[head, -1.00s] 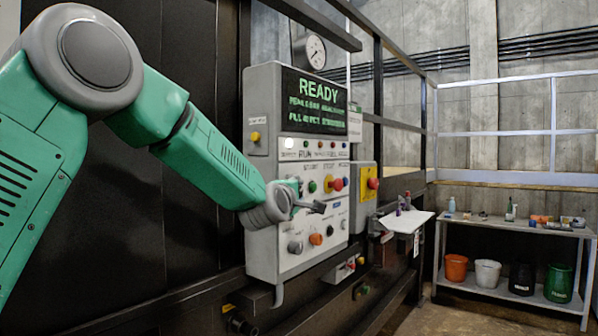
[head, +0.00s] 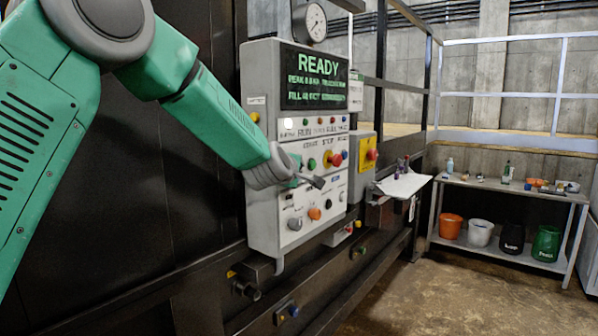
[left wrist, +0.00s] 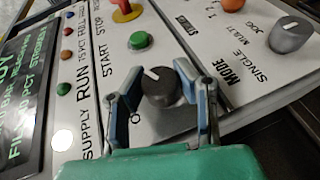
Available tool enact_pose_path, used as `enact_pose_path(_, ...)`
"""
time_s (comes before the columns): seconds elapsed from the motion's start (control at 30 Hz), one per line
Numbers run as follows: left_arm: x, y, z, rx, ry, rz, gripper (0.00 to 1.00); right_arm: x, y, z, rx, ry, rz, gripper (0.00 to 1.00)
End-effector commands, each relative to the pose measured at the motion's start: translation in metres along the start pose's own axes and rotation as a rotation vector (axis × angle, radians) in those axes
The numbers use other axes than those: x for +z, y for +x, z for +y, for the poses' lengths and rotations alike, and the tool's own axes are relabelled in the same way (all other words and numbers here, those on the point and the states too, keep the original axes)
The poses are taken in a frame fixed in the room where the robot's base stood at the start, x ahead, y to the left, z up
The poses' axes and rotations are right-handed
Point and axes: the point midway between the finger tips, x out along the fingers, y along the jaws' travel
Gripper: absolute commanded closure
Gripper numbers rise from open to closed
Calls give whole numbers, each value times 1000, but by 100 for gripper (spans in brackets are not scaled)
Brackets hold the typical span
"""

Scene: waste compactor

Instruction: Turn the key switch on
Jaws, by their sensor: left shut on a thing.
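The key switch (left wrist: 160,87) is a dark round knob with a white pointer line, on the white face of the control panel (head: 262,90). My left gripper (left wrist: 151,88) has one finger on each side of the knob and is shut on it. The pointer slants towards the upper left in the left wrist view. The panel's screen (head: 315,78) reads READY. My right gripper is not in view.
A green button (left wrist: 138,40) is close beside the knob. A red mushroom button (head: 334,159) is near the gripper. An orange button (head: 314,214) and a grey selector (head: 295,224) are below. A shelf table (head: 510,189) with buckets stands at the right.

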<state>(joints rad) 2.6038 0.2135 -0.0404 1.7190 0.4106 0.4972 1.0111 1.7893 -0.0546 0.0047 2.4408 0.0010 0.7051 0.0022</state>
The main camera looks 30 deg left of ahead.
Motion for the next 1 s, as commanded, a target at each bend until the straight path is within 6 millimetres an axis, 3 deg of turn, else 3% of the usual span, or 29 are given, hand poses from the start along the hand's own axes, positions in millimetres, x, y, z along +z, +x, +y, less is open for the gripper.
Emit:
enact_pose_path(0.1, -1, 0, -6, -11, 0, 1, 100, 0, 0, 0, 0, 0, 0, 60)
enact_pose_path(0.13, -1, 0, -6, -11, 0, 1, 71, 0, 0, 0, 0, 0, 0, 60)
enact_pose_path(0.2, -1, 0, -6, -10, 0, 1, 50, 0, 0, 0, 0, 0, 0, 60)
enact_pose_path(0.63, 0, -10, 0, -1, -1, 0, 50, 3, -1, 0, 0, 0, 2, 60)
enact_pose_path(1.0, -2, -84, -2, -3, -2, 0, 50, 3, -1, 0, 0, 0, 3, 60)
